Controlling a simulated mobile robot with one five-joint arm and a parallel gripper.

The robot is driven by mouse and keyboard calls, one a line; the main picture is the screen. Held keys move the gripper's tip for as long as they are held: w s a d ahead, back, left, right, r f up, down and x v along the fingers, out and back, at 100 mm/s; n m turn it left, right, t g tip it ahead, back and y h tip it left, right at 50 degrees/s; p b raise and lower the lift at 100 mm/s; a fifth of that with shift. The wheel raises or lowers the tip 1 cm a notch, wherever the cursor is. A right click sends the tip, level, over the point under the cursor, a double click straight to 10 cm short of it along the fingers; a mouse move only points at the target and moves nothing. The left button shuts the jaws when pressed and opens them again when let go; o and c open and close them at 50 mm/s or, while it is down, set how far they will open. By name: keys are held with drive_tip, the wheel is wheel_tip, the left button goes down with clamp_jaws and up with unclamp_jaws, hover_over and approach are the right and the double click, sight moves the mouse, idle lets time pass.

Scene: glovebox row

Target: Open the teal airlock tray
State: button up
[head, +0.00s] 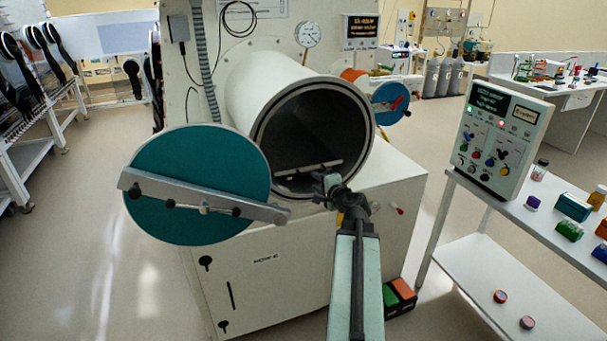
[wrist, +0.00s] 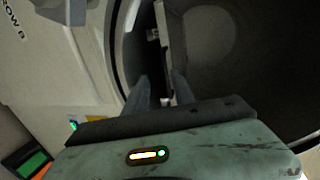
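The teal airlock's round door (head: 205,165) stands swung open to the left, with a grey bar across its face. The white airlock cylinder (head: 262,82) is open at its front, and its inside is dark. A pale tray edge or bar (head: 308,168) lies low inside the mouth; it also shows as a grey strip in the wrist view (wrist: 172,45). My gripper (head: 326,182) is at the lower mouth of the cylinder, close to that bar. In the wrist view its two fingers (wrist: 160,92) are apart, with the strip's near end around the gap. Contact cannot be told.
A control panel (head: 502,135) stands on a white bench (head: 480,205) at the right, with several small bottles and boxes. A second airlock with a blue door (head: 391,103) is behind. The floor at left (head: 75,220) is clear.

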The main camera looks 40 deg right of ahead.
drive_tip(key=shift+m+h, duration=0.4)
drive_tip(key=shift+m, duration=0.1)
drive_tip(key=w+d, duration=0.1)
drive_tip(key=w, duration=0.1)
drive_tip(key=w+d+b, duration=0.1)
drive_tip(key=w+d, duration=0.1)
drive_tip(key=w+d+f, duration=0.1)
drive_tip(key=w+d, duration=0.1)
drive_tip(key=shift+w+b, duration=0.2)
drive_tip(key=shift+b, duration=0.1)
drive_tip(key=shift+a, duration=0.1)
clamp_jaws()
idle(0.8)
